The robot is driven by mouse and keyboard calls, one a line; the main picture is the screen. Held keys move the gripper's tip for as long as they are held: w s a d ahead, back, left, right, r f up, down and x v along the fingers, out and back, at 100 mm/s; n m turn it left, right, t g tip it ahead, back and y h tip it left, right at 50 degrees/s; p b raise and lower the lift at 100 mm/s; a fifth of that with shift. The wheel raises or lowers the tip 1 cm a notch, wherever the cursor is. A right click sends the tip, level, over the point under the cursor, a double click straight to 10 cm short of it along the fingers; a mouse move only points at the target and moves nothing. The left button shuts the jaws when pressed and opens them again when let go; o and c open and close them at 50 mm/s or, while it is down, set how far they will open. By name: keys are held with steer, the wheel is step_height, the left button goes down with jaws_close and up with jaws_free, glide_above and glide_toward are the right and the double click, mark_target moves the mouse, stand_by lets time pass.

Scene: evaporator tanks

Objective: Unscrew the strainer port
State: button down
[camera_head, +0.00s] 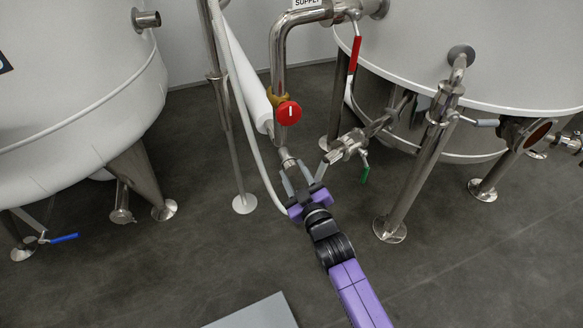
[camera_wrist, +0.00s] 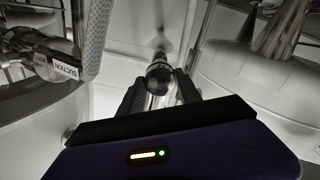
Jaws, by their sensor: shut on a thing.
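The strainer port (camera_head: 287,157) appears to be the silver metal end on the lower part of the pipework, just below the red knob, in the head view. My gripper (camera_head: 295,172) reaches up to it from below, with a finger on each side. In the wrist view, the dark round end of the strainer port (camera_wrist: 159,76) sits between the two dark fingers of my gripper (camera_wrist: 160,88). The gripper is shut on it. The fingers hide part of its sides, so its thread cannot be seen.
A red round knob (camera_head: 288,112) is just above. A green-handled valve (camera_head: 348,147) is close on the right. A white hose (camera_head: 262,165) curves past on the left. Steel legs (camera_head: 412,185) and white tanks (camera_head: 70,100) stand either side. Grey floor (camera_head: 180,270) is open in front.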

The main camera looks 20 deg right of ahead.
steer(key=n, duration=0.5)
steer(key=shift+r, duration=0.1)
steer(key=c, duration=1.1)
jaws_free()
